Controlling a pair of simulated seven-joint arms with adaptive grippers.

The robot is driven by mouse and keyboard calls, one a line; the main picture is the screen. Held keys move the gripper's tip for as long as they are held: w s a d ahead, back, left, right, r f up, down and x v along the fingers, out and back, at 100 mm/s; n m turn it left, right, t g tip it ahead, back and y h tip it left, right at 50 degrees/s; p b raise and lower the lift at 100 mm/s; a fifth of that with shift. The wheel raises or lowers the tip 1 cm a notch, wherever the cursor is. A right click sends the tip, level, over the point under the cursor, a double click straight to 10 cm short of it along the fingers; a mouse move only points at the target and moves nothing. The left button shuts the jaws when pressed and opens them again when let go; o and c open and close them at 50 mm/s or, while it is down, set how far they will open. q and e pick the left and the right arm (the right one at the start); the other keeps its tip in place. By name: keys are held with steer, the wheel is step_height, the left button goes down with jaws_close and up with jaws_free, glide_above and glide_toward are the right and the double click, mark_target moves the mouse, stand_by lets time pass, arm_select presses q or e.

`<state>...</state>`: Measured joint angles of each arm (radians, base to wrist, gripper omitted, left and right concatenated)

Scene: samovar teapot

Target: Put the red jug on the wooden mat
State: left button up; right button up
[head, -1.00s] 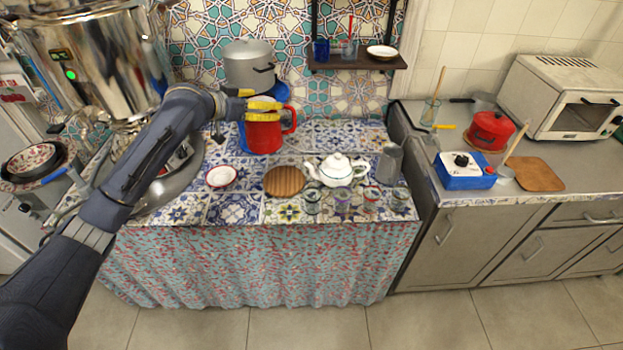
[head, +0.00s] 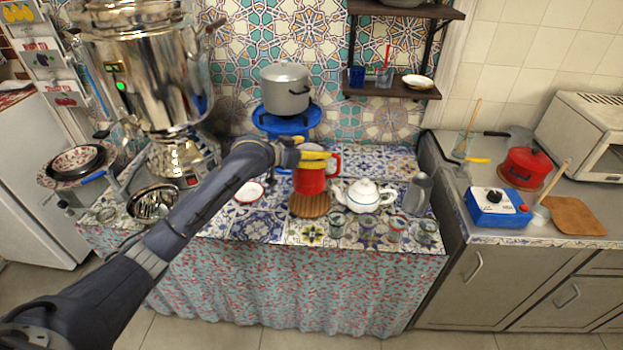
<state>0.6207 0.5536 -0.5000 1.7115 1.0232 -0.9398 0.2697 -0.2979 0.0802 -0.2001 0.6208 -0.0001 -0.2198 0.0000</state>
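The red jug (head: 309,181) is upright over the round wooden mat (head: 309,207), with its handle to the right. The jug hides the back of the mat; I cannot tell whether its base touches the mat or is just above it. My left gripper (head: 316,159), with yellow fingers, is at the top of the jug. The fingers look closed around its upper part. My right gripper is not in view.
A white teapot (head: 363,195) stands close to the right of the mat, with several small glasses in front of it. A small red-rimmed saucer (head: 249,192) lies to the left. A grey pitcher (head: 417,194) stands farther right. A samovar (head: 150,75) stands at the back left.

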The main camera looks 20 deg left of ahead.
mark_target(297, 180)
arm_select(q)
steer(key=shift+f, duration=5.2)
steer(key=o, duration=1.5)
steer(key=shift+f, duration=0.1)
steer(key=v, duration=1.2)
steer(key=shift+s+d, duration=0.1)
